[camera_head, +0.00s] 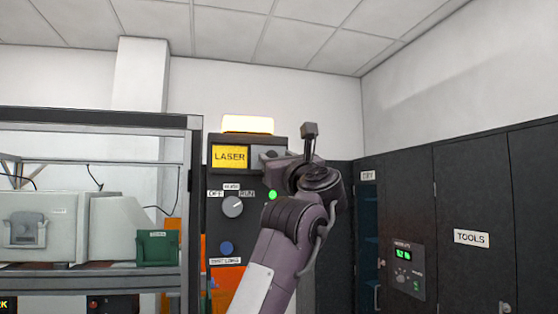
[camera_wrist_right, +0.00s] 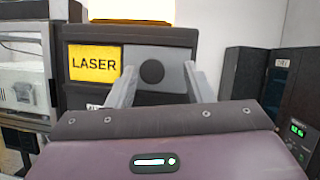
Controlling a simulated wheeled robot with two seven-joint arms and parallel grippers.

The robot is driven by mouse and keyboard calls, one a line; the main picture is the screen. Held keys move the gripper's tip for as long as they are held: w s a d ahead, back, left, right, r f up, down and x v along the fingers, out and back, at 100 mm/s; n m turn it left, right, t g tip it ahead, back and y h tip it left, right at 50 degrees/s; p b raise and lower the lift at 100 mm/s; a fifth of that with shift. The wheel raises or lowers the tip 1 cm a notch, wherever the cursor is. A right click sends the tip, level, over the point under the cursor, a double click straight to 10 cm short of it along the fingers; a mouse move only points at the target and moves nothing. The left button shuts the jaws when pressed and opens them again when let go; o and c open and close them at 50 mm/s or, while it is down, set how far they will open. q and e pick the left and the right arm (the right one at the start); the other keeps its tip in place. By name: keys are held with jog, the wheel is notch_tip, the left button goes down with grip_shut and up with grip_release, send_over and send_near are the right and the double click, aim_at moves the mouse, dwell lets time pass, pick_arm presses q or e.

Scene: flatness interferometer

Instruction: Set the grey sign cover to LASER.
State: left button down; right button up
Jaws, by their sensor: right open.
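The yellow LASER sign (camera_head: 230,157) shows in full on the upper part of a dark panel, and also in the wrist view (camera_wrist_right: 95,64). The grey sign cover (camera_wrist_right: 172,58), a flat plate with a round dark knob (camera_wrist_right: 152,71), is at the right of the sign. My left gripper is not in view.
A lit lamp (camera_head: 248,124) tops the panel. Below the sign are a rotary OFF/RUN switch (camera_head: 232,205), a green light (camera_head: 273,195) and a blue button (camera_head: 226,247). A framed enclosure (camera_head: 100,122) stands left; dark cabinets (camera_head: 476,200) stand right.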

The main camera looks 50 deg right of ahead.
jog(key=b+v, duration=0.3)
jog(key=v, duration=0.4)
jog(key=shift+s+f+b, duration=0.25)
jog(key=shift+s+b, duration=0.1)
jog(key=shift+a, duration=0.1)
